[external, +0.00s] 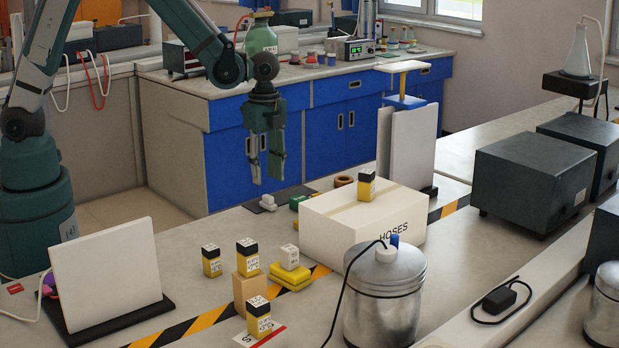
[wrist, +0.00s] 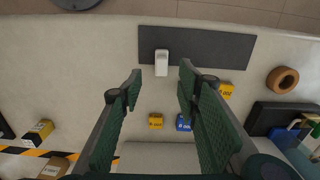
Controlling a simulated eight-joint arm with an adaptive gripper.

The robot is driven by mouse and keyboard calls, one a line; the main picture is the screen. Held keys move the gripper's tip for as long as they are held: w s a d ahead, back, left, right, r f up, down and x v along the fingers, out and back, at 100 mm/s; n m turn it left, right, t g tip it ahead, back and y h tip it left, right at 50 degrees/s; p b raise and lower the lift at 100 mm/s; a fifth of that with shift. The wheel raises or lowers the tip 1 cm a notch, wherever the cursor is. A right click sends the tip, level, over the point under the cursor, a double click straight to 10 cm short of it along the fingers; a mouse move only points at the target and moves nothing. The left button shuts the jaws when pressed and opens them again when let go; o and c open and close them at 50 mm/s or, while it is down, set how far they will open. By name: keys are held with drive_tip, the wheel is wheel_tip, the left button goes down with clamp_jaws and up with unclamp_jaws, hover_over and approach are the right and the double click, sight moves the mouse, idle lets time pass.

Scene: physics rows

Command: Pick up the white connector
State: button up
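A white connector (wrist: 161,62) lies at the near edge of a dark flat mat (wrist: 215,48) in the wrist view. In the external view a white piece (external: 268,203) on the dark mat, below my gripper, appears to be the same connector. My gripper (external: 266,178) hangs pointing down above that area, apart from the bench. In the wrist view its two fingers (wrist: 160,84) are spread wide with nothing between them, and the connector shows just beyond the fingertips, roughly centred between them.
The HOSES box (external: 365,221) stands right of the mat, with a yellow-and-black container (external: 366,185) on it. A brown ring (wrist: 282,79), a yellow block (wrist: 156,121) and a blue block (wrist: 183,123) lie nearby. A white upright panel (external: 105,272) stands at left, a metal canister (external: 383,305) in front.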

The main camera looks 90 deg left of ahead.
sight(268, 196)
drive_tip(key=shift+f, duration=1.3)
drive_tip(key=shift+f, duration=0.1)
drive_tip(key=shift+a+f+b, duration=0.1)
drive_tip(key=shift+f+b, duration=0.4)
drive_tip(key=shift+f, duration=2)
drive_tip(key=shift+c, duration=0.5)
drive_tip(key=c, duration=0.8)
